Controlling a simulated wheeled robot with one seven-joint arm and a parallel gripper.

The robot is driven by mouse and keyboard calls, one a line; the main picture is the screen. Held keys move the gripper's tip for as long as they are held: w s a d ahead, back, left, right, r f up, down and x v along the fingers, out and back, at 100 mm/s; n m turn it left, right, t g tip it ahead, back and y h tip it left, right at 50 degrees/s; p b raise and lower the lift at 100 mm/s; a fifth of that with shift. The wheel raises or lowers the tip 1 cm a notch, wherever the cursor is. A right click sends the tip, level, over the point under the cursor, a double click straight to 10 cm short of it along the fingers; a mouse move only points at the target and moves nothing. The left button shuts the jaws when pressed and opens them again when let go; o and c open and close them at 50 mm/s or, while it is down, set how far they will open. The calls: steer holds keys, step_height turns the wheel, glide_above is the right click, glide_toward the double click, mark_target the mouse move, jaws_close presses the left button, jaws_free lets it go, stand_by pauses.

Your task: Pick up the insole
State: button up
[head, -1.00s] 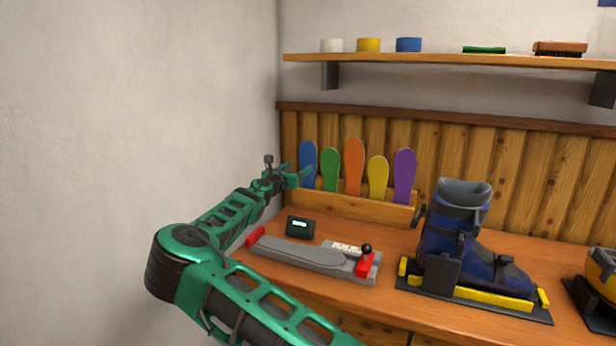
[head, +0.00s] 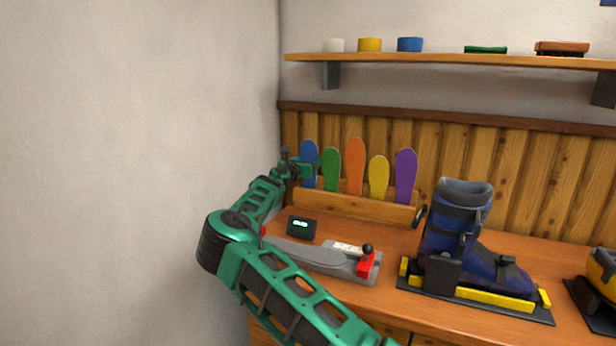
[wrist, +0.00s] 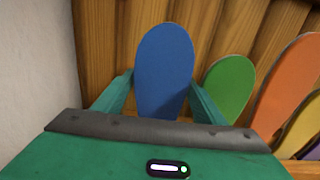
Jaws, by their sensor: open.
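Several insoles stand upright in a wooden rack (head: 350,207) at the back left of the bench: blue (head: 309,152), green (head: 331,168), orange (head: 355,165), yellow (head: 378,175) and purple (head: 404,175). The task does not say which insole. My gripper (head: 312,168) is at the blue insole. In the wrist view, the blue insole (wrist: 163,70) stands between the two open fingers of my gripper (wrist: 160,95), one on each side. The green insole (wrist: 231,88) is just right of the right finger. The blue insole's lower part is hidden behind my gripper.
A plain wall (head: 140,150) is close on the left. A small display box (head: 301,227), a grey sole-shaped gauge (head: 320,258) and a blue boot (head: 465,240) on a black stand are on the bench. A shelf (head: 450,60) hangs above.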

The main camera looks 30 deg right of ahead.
steer(key=c, duration=1)
steer(key=shift+r, duration=0.15)
step_height(320, 180, up, 11)
steer(key=shift+r, duration=0.15)
steer(key=shift+a+r, duration=0.25)
steer(key=v, duration=1.7)
steer(key=shift+s+a+f, duration=0.1)
steer(key=shift+s+a, duration=0.05)
steer(key=shift+s, duration=0.15)
steer(key=shift+r, duration=6.55)
